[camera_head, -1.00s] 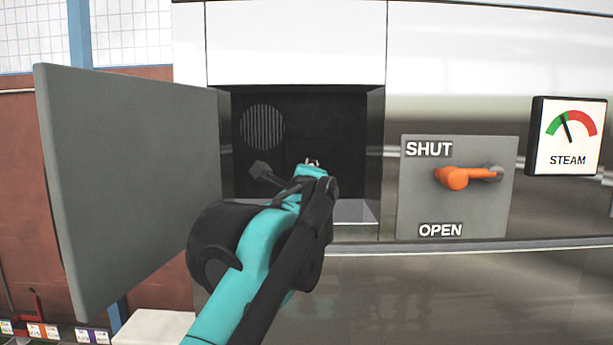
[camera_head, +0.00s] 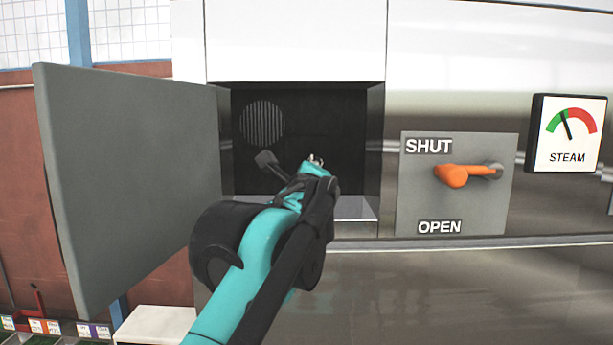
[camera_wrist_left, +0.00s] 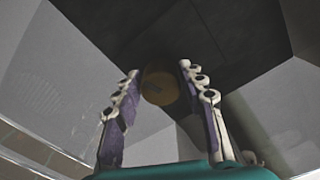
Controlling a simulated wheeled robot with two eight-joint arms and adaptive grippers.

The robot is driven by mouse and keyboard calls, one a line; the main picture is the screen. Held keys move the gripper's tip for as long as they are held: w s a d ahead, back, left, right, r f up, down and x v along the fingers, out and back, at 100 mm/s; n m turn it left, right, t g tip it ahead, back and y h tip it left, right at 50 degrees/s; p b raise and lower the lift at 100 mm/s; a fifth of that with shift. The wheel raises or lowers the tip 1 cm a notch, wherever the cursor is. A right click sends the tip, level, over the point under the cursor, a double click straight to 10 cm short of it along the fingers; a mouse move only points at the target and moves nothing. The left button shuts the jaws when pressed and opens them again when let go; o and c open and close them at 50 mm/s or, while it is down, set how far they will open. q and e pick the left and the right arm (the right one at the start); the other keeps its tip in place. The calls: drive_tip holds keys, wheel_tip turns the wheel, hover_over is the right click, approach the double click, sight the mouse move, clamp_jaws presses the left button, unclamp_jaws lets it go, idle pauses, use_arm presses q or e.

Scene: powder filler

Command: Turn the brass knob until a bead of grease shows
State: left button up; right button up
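The brass knob (camera_wrist_left: 160,86) is a dim, round, brownish disc in the left wrist view, set against a dark surface. It shows between the tips of my left gripper (camera_wrist_left: 159,72), with one finger on each side. The fingers stand apart and are not seen shut on it; how far the knob lies beyond the tips I cannot tell. In the head view my left gripper (camera_head: 316,160) is mostly hidden by my wrist, in front of the open dark recess (camera_head: 345,130). The knob is hidden there. No grease bead is visible. My right gripper is not in view.
A grey door (camera_head: 130,180) stands open left of the recess. To the right are an orange lever (camera_head: 455,176) on a plate (camera_head: 420,205) marked SHUT and OPEN, and a STEAM gauge (camera_head: 567,135). The recess walls are close around my gripper.

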use_arm(q)
drive_tip(key=shift+o, duration=0.6)
drive_tip(key=s, duration=1.2)
drive_tip(key=shift+r, duration=0.15)
